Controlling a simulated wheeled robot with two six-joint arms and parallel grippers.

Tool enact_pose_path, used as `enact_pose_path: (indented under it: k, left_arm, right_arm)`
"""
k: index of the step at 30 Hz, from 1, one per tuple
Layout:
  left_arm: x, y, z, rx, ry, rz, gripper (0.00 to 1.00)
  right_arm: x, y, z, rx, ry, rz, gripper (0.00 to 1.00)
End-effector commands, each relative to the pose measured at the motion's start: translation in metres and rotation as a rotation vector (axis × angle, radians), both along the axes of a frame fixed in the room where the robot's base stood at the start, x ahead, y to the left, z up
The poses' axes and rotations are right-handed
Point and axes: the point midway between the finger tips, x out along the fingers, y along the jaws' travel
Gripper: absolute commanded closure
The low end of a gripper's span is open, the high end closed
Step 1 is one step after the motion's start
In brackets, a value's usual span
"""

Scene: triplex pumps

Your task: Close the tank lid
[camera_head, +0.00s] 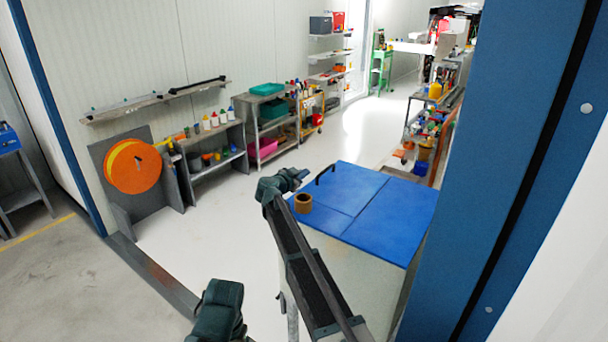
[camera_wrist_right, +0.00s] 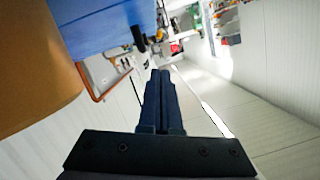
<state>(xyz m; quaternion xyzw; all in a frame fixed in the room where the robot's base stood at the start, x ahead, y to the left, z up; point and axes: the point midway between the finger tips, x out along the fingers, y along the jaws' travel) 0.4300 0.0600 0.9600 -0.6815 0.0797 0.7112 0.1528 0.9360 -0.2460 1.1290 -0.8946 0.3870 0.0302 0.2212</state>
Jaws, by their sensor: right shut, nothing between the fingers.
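The blue tank top (camera_head: 395,205) looks flat in the head view, with seams between its panels. A black bar-like handle (camera_head: 325,172) stands at its far left edge, and a brown cylinder (camera_head: 303,203) stands at its left edge. I cannot tell for sure which panel is the lid. My right gripper (camera_head: 302,174) is by the tank's left edge, close to the handle. In the right wrist view its fingers (camera_wrist_right: 161,75) are together and empty. The brown cylinder (camera_wrist_right: 30,60), blue surface (camera_wrist_right: 100,25) and a black handle end (camera_wrist_right: 138,38) show there, apart from the fingers. My left gripper is not visible.
A blue pillar (camera_head: 510,150) blocks the right side. An orange reel (camera_head: 133,166), a shelf rack (camera_head: 215,148) and carts line the left wall. A cluttered shelf (camera_head: 435,130) stands behind the tank. The white floor left of the tank is clear.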

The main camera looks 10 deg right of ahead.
Motion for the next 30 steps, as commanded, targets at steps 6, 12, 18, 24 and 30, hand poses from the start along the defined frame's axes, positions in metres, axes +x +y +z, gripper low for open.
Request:
enact_pose_path:
  k: [6, 12, 18, 24, 30]
  left_arm:
    - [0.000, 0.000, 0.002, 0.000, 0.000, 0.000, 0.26]
    - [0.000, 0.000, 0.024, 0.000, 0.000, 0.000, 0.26]
    - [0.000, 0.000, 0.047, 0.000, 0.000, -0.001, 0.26]
    - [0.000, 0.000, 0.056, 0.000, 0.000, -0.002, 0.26]
    - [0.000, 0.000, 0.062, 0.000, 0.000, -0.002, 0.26]
  right_arm:
    - [0.000, 0.000, 0.002, 0.000, 0.000, 0.000, 1.00]
    - [0.000, -0.004, 0.024, 0.000, 0.000, 0.000, 1.00]
    - [-0.010, 0.001, 0.047, 0.000, 0.000, 0.003, 1.00]
    - [-0.038, 0.034, 0.056, 0.000, 0.000, 0.003, 1.00]
    - [-0.056, 0.056, 0.062, 0.000, 0.000, 0.002, 1.00]
